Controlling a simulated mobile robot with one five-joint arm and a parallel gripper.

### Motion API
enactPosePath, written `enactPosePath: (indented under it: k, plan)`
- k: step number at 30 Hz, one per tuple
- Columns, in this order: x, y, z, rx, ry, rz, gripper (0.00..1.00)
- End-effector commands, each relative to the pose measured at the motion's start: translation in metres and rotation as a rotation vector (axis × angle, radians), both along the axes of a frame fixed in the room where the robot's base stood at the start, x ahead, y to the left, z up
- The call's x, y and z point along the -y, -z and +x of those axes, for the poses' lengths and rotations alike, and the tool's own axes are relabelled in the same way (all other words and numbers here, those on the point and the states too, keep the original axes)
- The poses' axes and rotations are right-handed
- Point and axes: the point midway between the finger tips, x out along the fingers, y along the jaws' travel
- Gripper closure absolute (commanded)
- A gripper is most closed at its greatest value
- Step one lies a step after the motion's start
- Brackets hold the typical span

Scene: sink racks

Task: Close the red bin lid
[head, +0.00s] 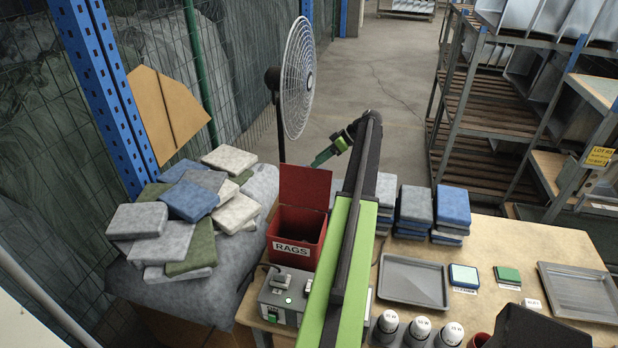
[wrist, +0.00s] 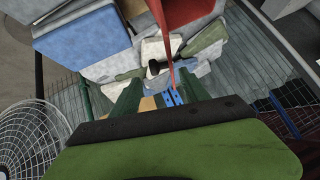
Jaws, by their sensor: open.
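The red bin (head: 296,236), labelled RAGS, stands at the table's left end. Its red lid (head: 305,185) is open, standing roughly upright at the bin's far side. My gripper (head: 318,160) is beyond the lid in the head view, a little above and right of its top edge, tilted down to the left. In the wrist view my gripper's two green fingers (wrist: 160,78) are apart with nothing clearly held. The lid shows there nearly edge-on as a thin red strip (wrist: 167,42), coming down toward the gap between the fingers. Whether they touch it I cannot tell.
A heap of folded cloths (head: 188,210) lies left of the bin. Blue and grey cloth stacks (head: 450,208) stand right of it; a blue one shows in the wrist view (wrist: 85,45). A fan (head: 298,78) stands behind. A control box (head: 284,296) sits before the bin.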

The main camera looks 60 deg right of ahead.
Motion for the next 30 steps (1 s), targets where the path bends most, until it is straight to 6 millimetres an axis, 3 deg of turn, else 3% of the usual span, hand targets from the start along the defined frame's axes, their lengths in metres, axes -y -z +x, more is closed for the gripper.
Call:
enactPosePath:
  k: [1,6,19,30]
  plan:
    - [-0.006,0.017,0.008,0.0,-0.001,0.0,0.47]
    - [-0.017,0.035,0.027,0.0,0.0,0.0,0.47]
    - [-0.022,0.039,0.036,0.0,0.001,0.001,0.47]
    - [-0.02,0.039,0.036,-0.001,0.003,-0.001,0.94]
